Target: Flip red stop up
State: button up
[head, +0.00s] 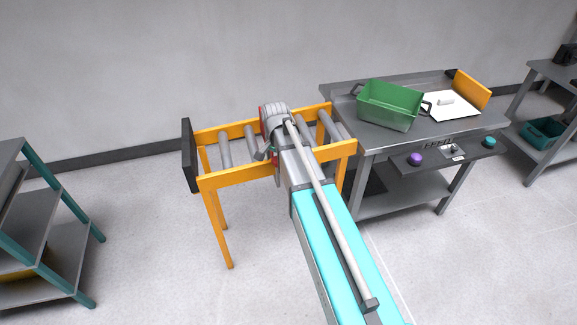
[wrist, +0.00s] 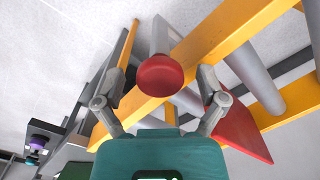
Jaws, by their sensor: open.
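In the wrist view, a red round knob (wrist: 160,75) on a grey shaft sits at the yellow rail of the roller conveyor. A red flat plate (wrist: 245,128), likely the stop's flap, slants beside the rail at the right. My gripper (wrist: 160,88) is open, with one finger on each side of the knob and nothing visibly held. Whether the fingers touch the knob cannot be told. In the head view, my arm covers most of the stop and the gripper at the middle of the yellow conveyor (head: 232,179).
A grey table (head: 385,140) with a green bin (head: 390,105), a white board (head: 450,106) and a purple button (head: 415,159) stands right of the conveyor. A grey shelf (head: 50,225) stands at the left. Floor between shelf and conveyor is clear.

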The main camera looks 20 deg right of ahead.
aim_at(278, 186)
jog(key=shift+f+b, duration=4.1)
jog(key=shift+f, duration=0.3)
notch_tip(278, 186, up, 14)
jog(key=p, duration=1.4)
jog(key=shift+r, duration=0.1)
jog(key=shift+s+r, duration=0.1)
jog(key=shift+w+p, duration=0.2)
jog(key=shift+p, duration=0.15)
